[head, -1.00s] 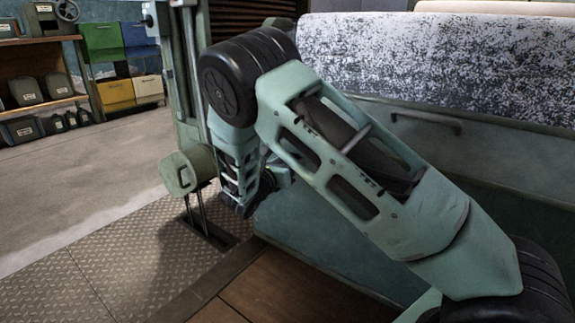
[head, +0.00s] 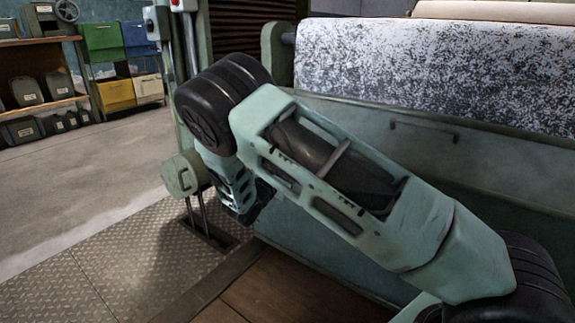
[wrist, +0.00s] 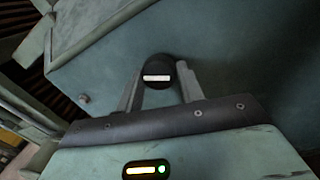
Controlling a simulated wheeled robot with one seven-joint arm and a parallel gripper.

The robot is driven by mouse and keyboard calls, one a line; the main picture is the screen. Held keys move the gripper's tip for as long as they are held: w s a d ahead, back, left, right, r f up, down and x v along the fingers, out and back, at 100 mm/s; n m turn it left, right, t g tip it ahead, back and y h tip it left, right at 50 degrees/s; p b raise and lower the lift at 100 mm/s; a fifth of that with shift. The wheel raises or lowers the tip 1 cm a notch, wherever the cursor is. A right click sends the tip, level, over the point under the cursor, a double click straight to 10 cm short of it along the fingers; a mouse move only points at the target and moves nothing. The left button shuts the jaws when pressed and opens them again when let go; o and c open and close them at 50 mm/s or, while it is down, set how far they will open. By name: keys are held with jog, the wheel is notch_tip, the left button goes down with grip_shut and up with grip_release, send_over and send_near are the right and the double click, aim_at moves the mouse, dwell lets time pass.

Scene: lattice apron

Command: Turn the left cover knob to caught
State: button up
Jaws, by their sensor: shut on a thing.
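The left cover knob (wrist: 158,68) is a round black knob with a white bar, on a teal cover panel (wrist: 225,50) in the wrist view. The white bar lies nearly level in that view. My gripper (wrist: 158,76) has a finger on either side of the knob and is shut on it. In the head view, my arm hides the knob and the fingertips. The teal front panel of the machine (head: 370,125) shows there behind my arm.
A long handle (head: 425,130) sticks out of the front panel. A speckled roll (head: 440,75) lies above it. A green post with a round housing (head: 182,173) stands to the left. The floor farther left is open.

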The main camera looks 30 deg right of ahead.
jog(key=shift+w+a+m+g+h+p, duration=0.1)
jog(key=shift+m+g+h+p, duration=0.25)
jog(key=shift+m+p, duration=2.2)
jog(key=shift+w+a+m+g+h+p, duration=0.1)
jog(key=shift+m+g+h+p, duration=0.25)
jog(key=shift+m, duration=4.2)
jog(key=shift+f, duration=0.1)
jog(key=o, duration=1)
jog(key=shift+d, duration=0.1)
jog(key=p+v, duration=0.5)
jog(key=v, duration=1.2)
jog(key=shift+s+a, duration=0.15)
jog(key=shift+a, duration=0.1)
